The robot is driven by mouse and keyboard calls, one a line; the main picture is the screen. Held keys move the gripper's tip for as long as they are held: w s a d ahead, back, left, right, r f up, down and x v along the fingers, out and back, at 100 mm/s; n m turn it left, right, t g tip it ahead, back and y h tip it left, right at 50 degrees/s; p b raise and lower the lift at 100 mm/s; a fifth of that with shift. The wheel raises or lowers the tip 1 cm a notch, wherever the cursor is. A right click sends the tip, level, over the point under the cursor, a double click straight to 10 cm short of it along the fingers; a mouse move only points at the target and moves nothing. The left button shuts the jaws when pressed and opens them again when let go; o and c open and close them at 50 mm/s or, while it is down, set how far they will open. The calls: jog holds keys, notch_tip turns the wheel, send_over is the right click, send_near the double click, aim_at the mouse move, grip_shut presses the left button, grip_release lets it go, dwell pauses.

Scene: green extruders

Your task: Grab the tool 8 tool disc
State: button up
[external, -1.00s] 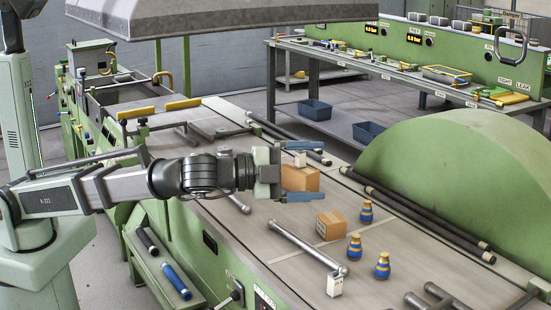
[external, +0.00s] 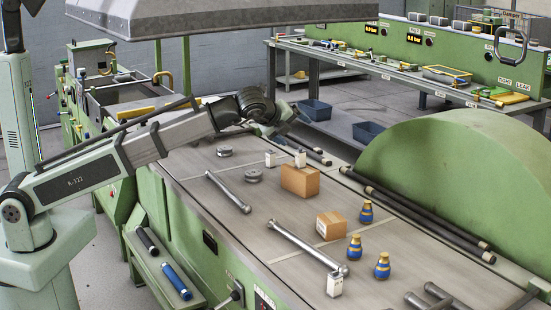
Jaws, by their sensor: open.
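Two grey metal discs lie flat on the grey worktop: one disc (external: 224,151) farther left and another disc (external: 253,175) nearer the cardboard box. I cannot read a mark on either, so I cannot tell which is the tool 8 tool disc. My gripper (external: 283,124) is beyond the discs, up and to the right of them in the picture, apart from both. It is open; my wrist partly hides it, and I see nothing held in it.
Two cardboard boxes (external: 300,180) (external: 332,226), several blue-and-yellow bottles (external: 354,247), small white blocks (external: 334,285) and metal bars (external: 306,246) stand or lie on the worktop (external: 215,225). A large green rounded housing (external: 455,180) borders the right side.

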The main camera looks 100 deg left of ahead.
jog(key=s+a+f+m+g+h, duration=0.2)
jog(key=s+a+f+g, duration=0.1)
jog(key=s+a, duration=0.95)
jog(key=m+g+h, duration=0.2)
jog(key=m+h, duration=0.1)
jog(key=h, duration=0.1)
send_near(224, 148)
jog(key=x, duration=0.4)
jog(key=shift+w+a+r, duration=0.1)
jog(key=shift+w+a, duration=0.15)
jog(key=shift+w, duration=0.15)
jog(key=shift+s+x, duration=0.2)
jog(key=shift+x, duration=1.1)
jog(key=shift+s+x, duration=0.2)
jog(key=shift+x, duration=1.15)
jog(key=shift+d+y, duration=0.15)
jog(key=shift+y, duration=0.15)
jog(key=c, duration=1.5)
